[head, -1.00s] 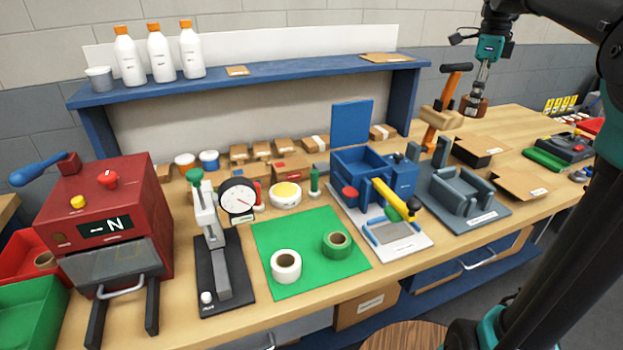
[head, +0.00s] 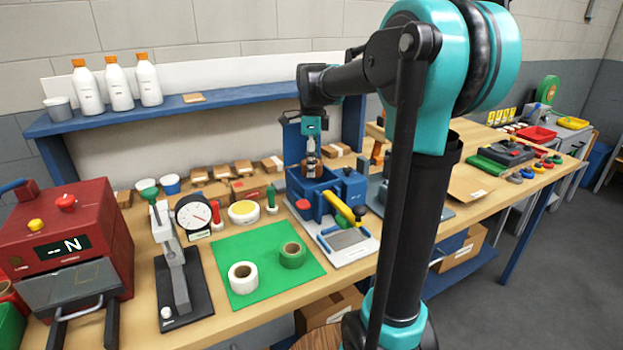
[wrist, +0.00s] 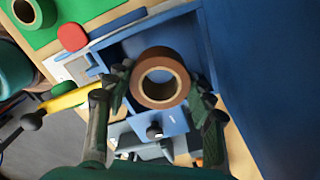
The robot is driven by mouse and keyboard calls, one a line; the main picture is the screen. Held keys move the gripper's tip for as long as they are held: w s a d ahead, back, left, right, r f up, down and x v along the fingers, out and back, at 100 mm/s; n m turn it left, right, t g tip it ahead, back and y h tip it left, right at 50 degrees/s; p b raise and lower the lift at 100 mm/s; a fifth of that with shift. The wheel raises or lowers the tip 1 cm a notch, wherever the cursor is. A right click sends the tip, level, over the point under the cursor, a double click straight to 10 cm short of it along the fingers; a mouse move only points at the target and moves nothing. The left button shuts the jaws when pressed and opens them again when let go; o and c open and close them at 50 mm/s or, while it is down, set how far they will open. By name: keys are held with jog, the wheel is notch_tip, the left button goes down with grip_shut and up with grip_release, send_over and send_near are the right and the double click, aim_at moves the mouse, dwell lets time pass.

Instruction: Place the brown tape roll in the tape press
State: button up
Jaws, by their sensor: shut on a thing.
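My gripper (head: 311,153) is shut on the brown tape roll (head: 310,170) and holds it over the open blue box of the press (head: 350,187). The wrist view shows the brown roll (wrist: 160,57) between the two dark fingers of my gripper (wrist: 161,92), its round hole facing the camera. The blue interior of the press (wrist: 118,50) lies behind the roll. The press's blue lid stands raised at its back. A yellow lever (head: 338,203) lies along its front. I cannot tell the exact gap between the roll and the box floor.
A green mat (head: 255,285) with a white roll (head: 243,278) and a green roll (head: 292,255) lies left of the press. Small cardboard boxes (head: 245,187) stand behind it. A dial gauge (head: 194,216) and a red machine (head: 70,240) are further left. My arm hides the grey fixture's middle.

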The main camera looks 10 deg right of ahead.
jog(key=shift+d+f, duration=0.1)
jog(key=shift+f, duration=2.35)
jog(key=shift+f, duration=0.1)
jog(key=o, duration=1.1)
jog(key=shift+o, duration=0.2)
notch_tip(320, 180, up, 12)
